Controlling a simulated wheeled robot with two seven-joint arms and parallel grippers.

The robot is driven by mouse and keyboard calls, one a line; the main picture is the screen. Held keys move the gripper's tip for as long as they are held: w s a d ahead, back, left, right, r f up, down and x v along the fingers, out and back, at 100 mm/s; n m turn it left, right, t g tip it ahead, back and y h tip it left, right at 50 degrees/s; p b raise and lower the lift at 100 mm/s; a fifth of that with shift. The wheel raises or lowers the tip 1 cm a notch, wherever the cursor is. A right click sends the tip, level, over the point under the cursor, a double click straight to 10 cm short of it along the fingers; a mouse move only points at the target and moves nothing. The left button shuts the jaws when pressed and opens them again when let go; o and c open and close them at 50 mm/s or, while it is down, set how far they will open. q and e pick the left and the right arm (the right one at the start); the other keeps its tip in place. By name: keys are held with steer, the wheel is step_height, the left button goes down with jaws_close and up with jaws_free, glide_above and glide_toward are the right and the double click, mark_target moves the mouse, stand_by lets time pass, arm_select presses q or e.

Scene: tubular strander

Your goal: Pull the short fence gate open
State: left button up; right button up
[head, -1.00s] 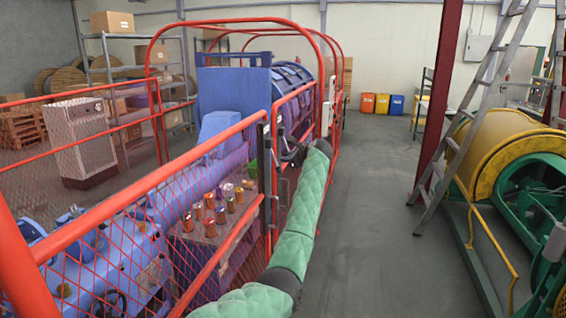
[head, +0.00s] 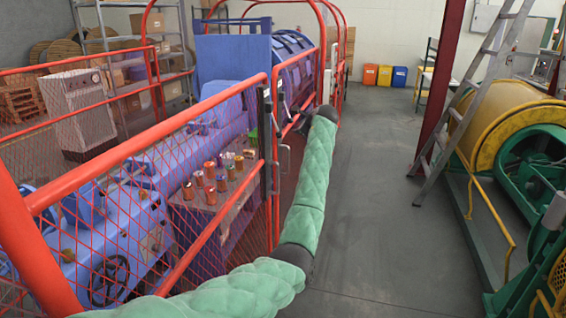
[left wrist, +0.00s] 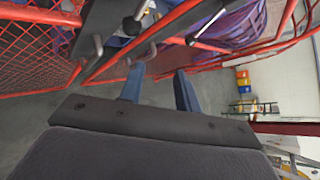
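A red-framed mesh fence (head: 150,135) runs along the left of the head view. A dark upright latch post (head: 264,130) and a grey handle (head: 285,157) show at the short gate section; whether the gate is shut is hard to tell. My left gripper (head: 304,122), at the end of the green-sleeved arm, is small and partly hidden beside the fence's far part. In the left wrist view its two blue-grey fingers (left wrist: 157,78) are apart with nothing between them. Grey bent handles (left wrist: 145,52) and red bars show just beyond the fingertips. My right gripper is not in view.
Behind the fence are a blue machine (head: 105,200) and a table with several cans (head: 210,180). A clear grey aisle (head: 375,200) lies right of my arm. A ladder (head: 470,90) and a yellow-green drum machine (head: 515,140) stand at the right. Coloured bins (head: 385,75) are at the back.

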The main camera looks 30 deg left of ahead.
arm_select(q)
steer(key=w+d+f+n+t+h+b, duration=0.1)
steer(key=w+d+f+t+h+b, duration=0.1)
steer(key=w+d+f+t+h, duration=0.3)
steer(key=n+y+b, duration=0.7)
steer(key=n+y, duration=0.1)
steer(key=n, duration=1.8)
glide_toward(278, 180)
steer(key=x, duration=0.9)
steer(key=shift+w+a, duration=0.35)
steer(key=shift+w, duration=0.05)
steer(key=shift+w+a, duration=0.25)
steer(key=shift+a, duration=0.05)
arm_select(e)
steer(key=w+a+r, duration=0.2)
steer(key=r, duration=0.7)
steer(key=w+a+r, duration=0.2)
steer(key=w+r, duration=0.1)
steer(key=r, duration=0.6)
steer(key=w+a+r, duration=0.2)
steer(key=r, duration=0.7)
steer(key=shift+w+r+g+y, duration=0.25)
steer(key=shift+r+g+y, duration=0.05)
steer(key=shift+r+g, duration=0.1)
arm_select(q)
steer(key=shift+c, duration=0.4)
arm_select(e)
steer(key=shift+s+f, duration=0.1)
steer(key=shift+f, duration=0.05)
